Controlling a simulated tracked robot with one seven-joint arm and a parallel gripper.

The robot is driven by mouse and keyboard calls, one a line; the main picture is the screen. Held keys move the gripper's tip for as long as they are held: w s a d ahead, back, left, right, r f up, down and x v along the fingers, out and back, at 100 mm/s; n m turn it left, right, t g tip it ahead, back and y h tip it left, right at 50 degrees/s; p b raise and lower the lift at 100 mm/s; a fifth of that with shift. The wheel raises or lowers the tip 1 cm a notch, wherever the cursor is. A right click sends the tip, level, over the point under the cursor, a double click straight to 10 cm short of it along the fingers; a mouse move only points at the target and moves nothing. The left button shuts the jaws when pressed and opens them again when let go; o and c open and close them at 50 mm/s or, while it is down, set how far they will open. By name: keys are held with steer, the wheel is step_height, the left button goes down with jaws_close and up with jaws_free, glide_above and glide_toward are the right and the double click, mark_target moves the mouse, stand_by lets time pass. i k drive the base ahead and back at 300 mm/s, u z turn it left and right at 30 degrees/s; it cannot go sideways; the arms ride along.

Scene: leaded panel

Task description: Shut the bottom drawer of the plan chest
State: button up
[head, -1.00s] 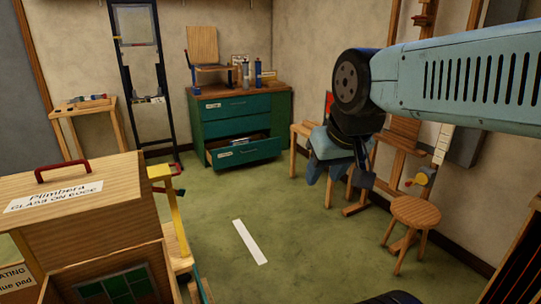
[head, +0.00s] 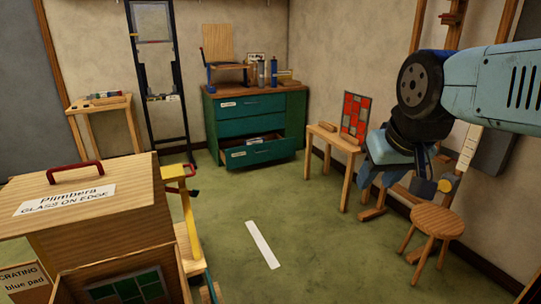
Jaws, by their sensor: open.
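The plan chest (head: 228,127) is green with a wooden top and stands against the far wall, left of the room's corner. Its bottom drawer (head: 258,152) is pulled out towards me, with a white label on its front and something pale lying inside. The drawers above it look shut. My gripper (head: 382,190) hangs from my arm at the right, open and empty, in the air well to the right of the chest and nearer to me. Its fingertips are small and dark against the easel behind.
A wooden crate (head: 95,215) with a red handle stands at front left, beside a yellow trolley frame (head: 190,225). A stool (head: 437,222) and a small table (head: 333,143) with a red panel (head: 356,115) stand right. Green floor with a white strip (head: 262,245) is clear towards the chest.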

mark_target(233, 154)
steer(key=z, duration=0.3)
steer(key=i, duration=0.95)
steer(key=u, duration=0.4)
